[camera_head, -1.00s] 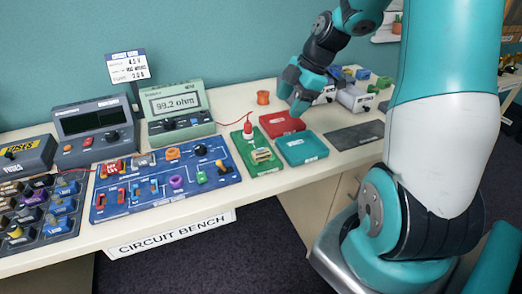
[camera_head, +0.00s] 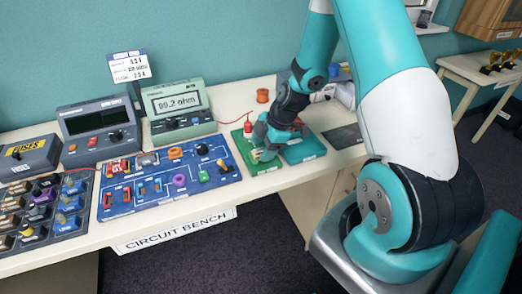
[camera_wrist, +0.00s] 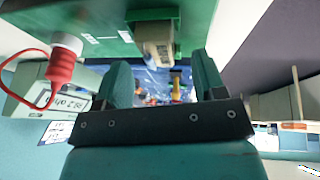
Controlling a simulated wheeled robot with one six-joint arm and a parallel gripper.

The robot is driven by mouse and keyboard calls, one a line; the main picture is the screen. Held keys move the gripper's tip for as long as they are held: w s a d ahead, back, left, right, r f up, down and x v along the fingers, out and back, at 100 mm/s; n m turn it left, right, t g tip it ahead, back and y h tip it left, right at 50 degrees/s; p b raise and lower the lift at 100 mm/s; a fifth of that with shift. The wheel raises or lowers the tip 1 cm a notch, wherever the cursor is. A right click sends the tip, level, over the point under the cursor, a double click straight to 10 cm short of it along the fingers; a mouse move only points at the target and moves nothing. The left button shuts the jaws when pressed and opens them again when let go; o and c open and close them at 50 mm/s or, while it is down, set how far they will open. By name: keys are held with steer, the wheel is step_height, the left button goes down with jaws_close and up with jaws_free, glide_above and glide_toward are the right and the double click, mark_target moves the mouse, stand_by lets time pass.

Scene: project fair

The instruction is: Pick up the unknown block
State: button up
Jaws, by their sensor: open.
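The unknown block appears to be the small pale block (camera_head: 257,155) on the green test board (camera_head: 240,135). In the wrist view the block (camera_wrist: 158,50) looks beige and grey, seated at a green holder on the green board (camera_wrist: 95,20). My gripper (camera_head: 264,148) is over the board in the head view and partly hides it and the block. In the wrist view my gripper (camera_wrist: 162,75) is open, with its two fingers apart and the block showing just beyond the gap between them. I cannot tell whether a finger touches it.
A red probe (camera_head: 247,128) stands on the green board, its lead running to the meter (camera_head: 177,103) that reads 99.2 ohm. A blue circuit board (camera_head: 165,182) lies to the left. A teal tray (camera_head: 305,150) is close on the right. An orange spool (camera_head: 262,95) stands behind.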

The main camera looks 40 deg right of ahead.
mark_target(261, 152)
steer(key=shift+w+a+f, duration=0.2)
steer(key=shift+f, duration=0.45)
steer(key=c, duration=1.1)
steer(key=shift+r, duration=0.2)
jaws_close()
step_height(261, 152, up, 23)
steer(key=shift+f, duration=0.15)
